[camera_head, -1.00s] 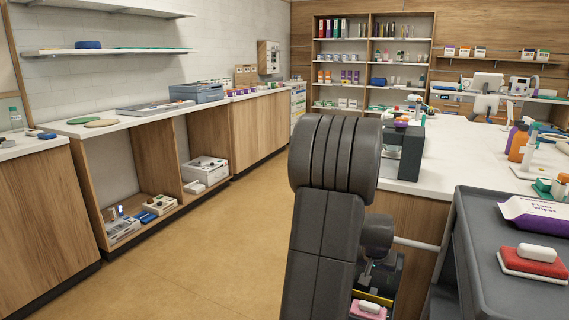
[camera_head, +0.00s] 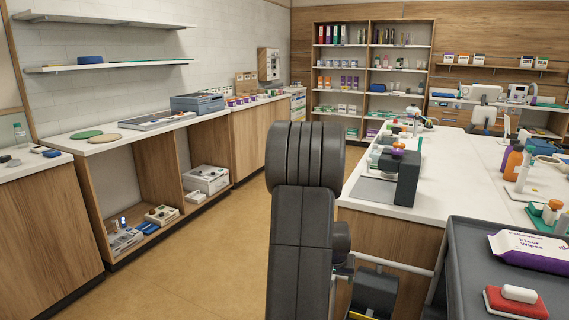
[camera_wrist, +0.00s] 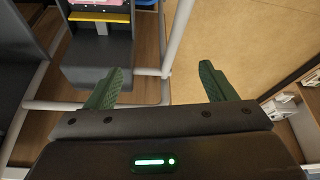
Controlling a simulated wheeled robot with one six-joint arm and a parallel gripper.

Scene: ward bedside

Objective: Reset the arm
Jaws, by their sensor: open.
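My arm (camera_head: 303,220) stands upright in the middle of the head view, its thick dark joint at the top. My gripper (camera_wrist: 160,88) shows in the wrist view with its two green fingers spread wide apart. Nothing is between the fingers. Past them lie the tan floor (camera_wrist: 215,45) and pale rails (camera_wrist: 178,35). In the head view the gripper's fingers are hidden behind the arm.
A white counter (camera_head: 440,190) stands right of my arm. A dark bin (camera_wrist: 97,55) is near my gripper. The floor at left is clear.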

